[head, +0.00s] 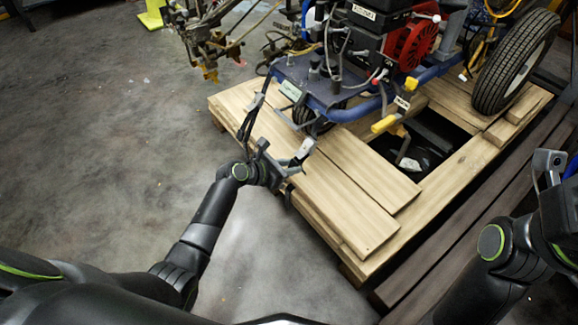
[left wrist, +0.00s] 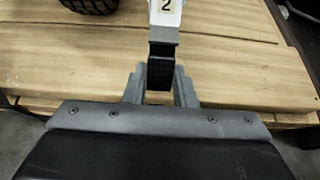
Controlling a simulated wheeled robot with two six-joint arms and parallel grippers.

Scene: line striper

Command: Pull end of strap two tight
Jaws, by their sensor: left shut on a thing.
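In the left wrist view, strap two (left wrist: 162,68) is a dark band with a white tag (left wrist: 166,12) marked "2" at its far end. The fingers of my left gripper (left wrist: 159,88) are closed around the dark band, below the tag. In the head view, my left gripper (head: 287,168) is over the near left edge of the wooden pallet (head: 345,198), and the strap is too small there to trace clearly. Part of my right gripper (head: 549,162) shows at the right edge; its jaw state is unclear.
The line striper (head: 330,85), with a blue frame, red engine part and black tyres (head: 515,65), stands on the pallet. A yellow-ended handle (head: 384,123) sticks out toward me. Dark beams (head: 470,215) lie right of the pallet. Bare floor is at left.

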